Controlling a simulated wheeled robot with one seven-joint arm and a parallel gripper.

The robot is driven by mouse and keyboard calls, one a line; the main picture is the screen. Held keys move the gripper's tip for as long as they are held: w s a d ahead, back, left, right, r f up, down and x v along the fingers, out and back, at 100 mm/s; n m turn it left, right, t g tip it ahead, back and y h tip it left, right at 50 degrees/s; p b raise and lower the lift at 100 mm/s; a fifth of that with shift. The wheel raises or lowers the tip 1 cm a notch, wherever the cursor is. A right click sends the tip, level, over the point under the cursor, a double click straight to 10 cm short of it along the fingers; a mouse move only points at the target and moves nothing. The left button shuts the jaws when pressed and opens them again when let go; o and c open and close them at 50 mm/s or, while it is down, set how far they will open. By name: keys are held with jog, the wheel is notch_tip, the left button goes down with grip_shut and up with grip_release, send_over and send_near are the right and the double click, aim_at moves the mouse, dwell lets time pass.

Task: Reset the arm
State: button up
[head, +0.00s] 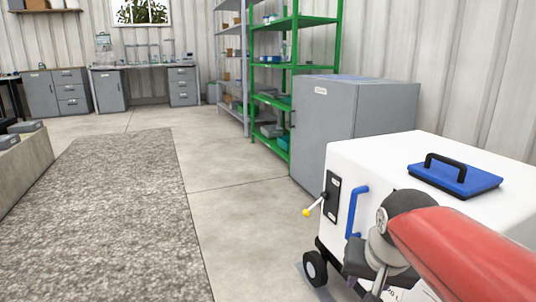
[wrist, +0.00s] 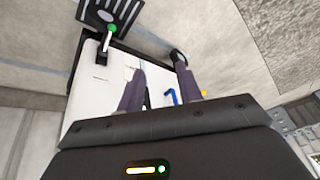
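My gripper (wrist: 160,65) is open and empty in the wrist view, its two dark fingers spread apart. Past the fingers is a white wheeled cart (wrist: 88,88) with a blue handle (wrist: 170,97). In the head view my red and grey arm reaches in from the lower right, in front of the white cart (head: 350,160). The fingers cannot be made out in the head view.
A yellow-tipped lever (head: 315,206) sticks out from the cart's front. A blue lid (head: 455,180) with a black handle lies on top. A grey cabinet (head: 340,115) and green shelves (head: 293,60) stand behind. The floor (head: 235,210) left of the cart is clear around a grey mat (head: 120,215).

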jog(key=s+a+f+n+t, duration=0.1)
jog(key=s+f+n, duration=0.1)
jog(key=s, duration=0.3)
jog(key=s+a+f+n, duration=0.1)
jog(key=s+a+f, duration=0.15)
jog(key=s, duration=0.35)
notch_tip(320, 180, up, 12)
jog(key=d+p, duration=0.1)
jog(key=p, duration=1.1)
jog(key=shift+w, duration=0.35)
